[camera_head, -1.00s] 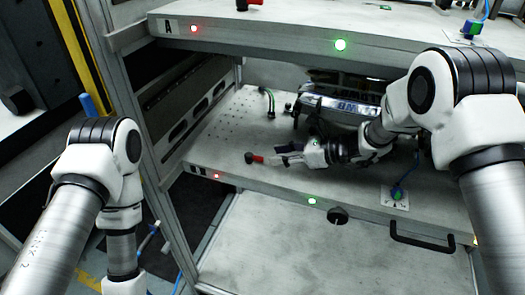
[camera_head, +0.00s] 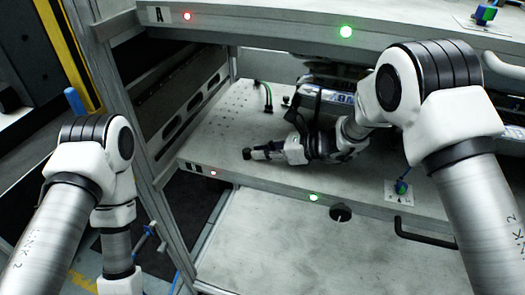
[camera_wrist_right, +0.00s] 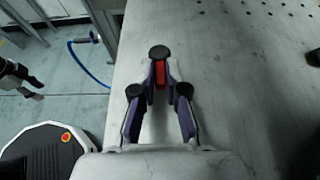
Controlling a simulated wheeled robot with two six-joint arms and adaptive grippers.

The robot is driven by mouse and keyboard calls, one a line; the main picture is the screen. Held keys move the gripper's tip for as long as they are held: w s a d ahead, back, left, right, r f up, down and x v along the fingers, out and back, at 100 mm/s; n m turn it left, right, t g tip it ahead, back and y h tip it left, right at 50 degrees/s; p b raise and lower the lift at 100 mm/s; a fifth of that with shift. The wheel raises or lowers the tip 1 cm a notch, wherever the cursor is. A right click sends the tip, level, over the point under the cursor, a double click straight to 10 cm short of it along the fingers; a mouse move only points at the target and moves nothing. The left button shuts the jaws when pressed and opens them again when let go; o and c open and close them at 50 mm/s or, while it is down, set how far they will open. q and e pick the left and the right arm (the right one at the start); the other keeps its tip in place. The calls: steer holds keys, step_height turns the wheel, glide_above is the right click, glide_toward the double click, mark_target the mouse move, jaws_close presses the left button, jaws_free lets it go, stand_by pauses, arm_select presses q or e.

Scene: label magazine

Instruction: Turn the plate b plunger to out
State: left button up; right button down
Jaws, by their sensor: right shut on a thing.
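The plate b plunger has a red body (camera_wrist_right: 160,75) and a black round knob (camera_wrist_right: 159,52). In the head view its knob (camera_head: 247,153) shows at the left part of the lower shelf, near the front edge. My right gripper (camera_head: 267,152) is shut on the plunger, with the red body between the fingertips in the wrist view (camera_wrist_right: 160,79). The fingers hide most of the red part in the head view. My left gripper (camera_wrist_right: 34,88) seems to show small at the left edge of the wrist view; its jaws are unclear.
Lower shelf B (camera_head: 215,135) has a red light (camera_head: 213,173) and a green light (camera_head: 314,198) on its front edge. Upper shelf A (camera_head: 270,30) overhangs it. A green-tipped hose (camera_head: 268,97) stands behind. A black knob (camera_head: 340,212) and handle (camera_head: 425,236) are at the front.

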steer(key=shift+w+g, duration=0.15)
steer(key=shift+g, duration=0.15)
steer(key=shift+w+d+n+g+y+p, duration=0.15)
steer(key=shift+n+g+y+p, duration=0.1)
steer(key=shift+n+g, duration=0.3)
steer(key=shift+w+a+n+g+y+p, duration=0.1)
steer(key=shift+w+n+g+y+p, duration=0.1)
steer(key=shift+n+g, duration=0.35)
steer(key=shift+w+f+n+g, duration=0.15)
steer(key=shift+w+n+g, duration=0.15)
steer(key=shift+n+g, duration=0.55)
steer(key=n+g+b, duration=0.1)
steer(key=w+n+g+b, duration=0.1)
steer(key=g, duration=0.1)
steer(key=shift+f+n+h+b, duration=0.15)
steer(key=shift+n+h+b, duration=0.1)
steer(key=shift+h+b, duration=0.15)
steer(key=shift+n+g+b, duration=0.5)
steer(key=shift+g+b, duration=0.15)
steer(key=shift+w, duration=0.15)
steer(key=shift+r, duration=0.2)
